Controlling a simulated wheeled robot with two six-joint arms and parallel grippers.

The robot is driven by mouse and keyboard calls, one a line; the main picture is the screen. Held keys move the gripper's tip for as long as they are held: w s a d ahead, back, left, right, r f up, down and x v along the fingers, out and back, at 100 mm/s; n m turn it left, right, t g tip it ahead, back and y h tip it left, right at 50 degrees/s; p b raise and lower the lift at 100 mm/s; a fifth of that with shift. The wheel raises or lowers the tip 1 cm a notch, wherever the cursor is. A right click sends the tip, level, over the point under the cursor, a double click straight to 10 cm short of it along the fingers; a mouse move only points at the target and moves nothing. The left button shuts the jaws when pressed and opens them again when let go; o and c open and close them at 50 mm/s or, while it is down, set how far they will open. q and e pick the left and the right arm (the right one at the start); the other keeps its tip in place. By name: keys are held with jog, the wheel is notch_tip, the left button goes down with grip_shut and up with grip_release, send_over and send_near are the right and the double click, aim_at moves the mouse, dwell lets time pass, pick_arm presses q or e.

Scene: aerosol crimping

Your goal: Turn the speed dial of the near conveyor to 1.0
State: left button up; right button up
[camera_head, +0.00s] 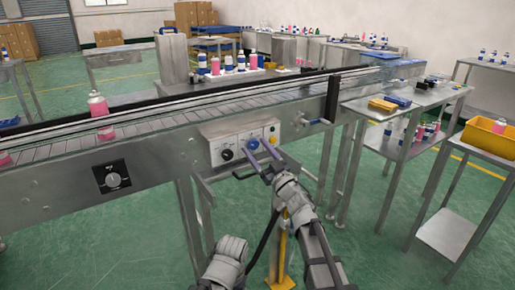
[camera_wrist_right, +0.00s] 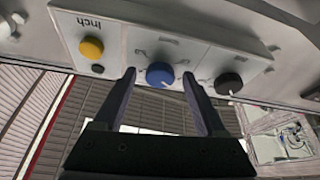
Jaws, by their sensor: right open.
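The near conveyor (camera_head: 60,187) runs across the head view. On its side is a control box (camera_head: 213,139) with a black knob (camera_head: 227,155), a blue knob (camera_head: 253,143) and a yellow button (camera_head: 273,140). My right gripper (camera_head: 254,149) is open in front of the control box. In the right wrist view its fingertips (camera_wrist_right: 159,76) lie either side of the blue knob (camera_wrist_right: 160,74); contact cannot be told. My left gripper is not in view.
A dark post (camera_head: 332,98) and a steel side table (camera_head: 372,108) stand to the right of the box. A yellow bin (camera_head: 484,137) is at far right. Green floor is open below the conveyor.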

jog(key=shift+c, duration=0.4)
grip_shut()
jog(key=shift+n, duration=0.3)
jog(key=n+g, duration=0.1)
jog(key=n, duration=0.1)
jog(key=n+y+p, duration=0.1)
jog(key=n, duration=0.1)
jog(key=shift+w+d+r+g+y, duration=0.1)
jog(key=shift+d+r+g+y, duration=0.1)
jog(key=shift+g+y, duration=0.15)
jog(key=n, duration=0.2)
jog(key=n+g+p, duration=0.1)
jog(key=shift+n+g+y, duration=0.25)
jog(key=shift+n, duration=0.15)
jog(key=n+g+p, duration=0.1)
jog(key=n, duration=0.1)
jog(key=n+g+p, duration=0.1)
jog(key=n+p, duration=0.1)
jog(key=n, duration=0.1)
jog(key=shift+d+r+n+y, duration=0.15)
jog(key=shift+n+y, duration=0.15)
jog(key=shift+n+g+p, duration=0.35)
jog(key=shift+n+g, duration=0.15)
jog(key=shift+n, duration=0.4)
